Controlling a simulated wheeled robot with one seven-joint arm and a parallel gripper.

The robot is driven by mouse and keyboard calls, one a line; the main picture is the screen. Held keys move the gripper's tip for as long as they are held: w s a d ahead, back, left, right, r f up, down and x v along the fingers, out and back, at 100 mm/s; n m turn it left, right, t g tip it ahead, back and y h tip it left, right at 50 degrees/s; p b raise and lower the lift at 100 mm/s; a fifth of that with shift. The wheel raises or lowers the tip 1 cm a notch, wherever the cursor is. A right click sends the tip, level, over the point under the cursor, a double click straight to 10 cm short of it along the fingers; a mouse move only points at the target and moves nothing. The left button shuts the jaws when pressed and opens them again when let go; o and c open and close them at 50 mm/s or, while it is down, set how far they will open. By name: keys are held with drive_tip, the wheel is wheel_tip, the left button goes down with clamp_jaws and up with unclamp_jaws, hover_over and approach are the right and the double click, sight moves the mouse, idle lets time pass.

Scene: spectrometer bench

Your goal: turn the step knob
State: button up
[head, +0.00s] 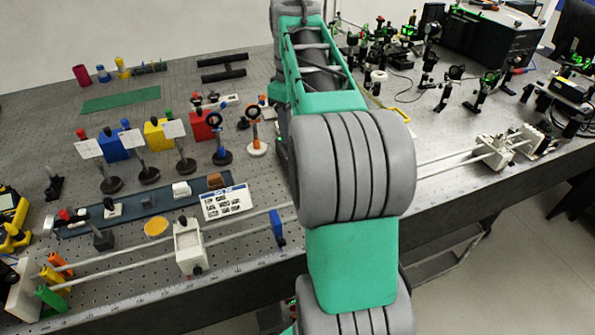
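I cannot make out for certain which part is the step knob. A small dark round knob (197,271) shows low on the front of a white block carriage (189,240), which sits on two pale rails at the left front of the bench. My green and grey arm crosses the middle of the head view from bottom to top and hides the bench behind it. My gripper does not show in this view, so its place relative to any knob cannot be seen.
The perforated bench (170,285) holds card holders (90,150), coloured blocks and a blue strip (150,205) at left. More optics (455,75) and a black box (490,35) stand at back right. White end blocks (495,152) sit right of my arm. Floor is free at lower right.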

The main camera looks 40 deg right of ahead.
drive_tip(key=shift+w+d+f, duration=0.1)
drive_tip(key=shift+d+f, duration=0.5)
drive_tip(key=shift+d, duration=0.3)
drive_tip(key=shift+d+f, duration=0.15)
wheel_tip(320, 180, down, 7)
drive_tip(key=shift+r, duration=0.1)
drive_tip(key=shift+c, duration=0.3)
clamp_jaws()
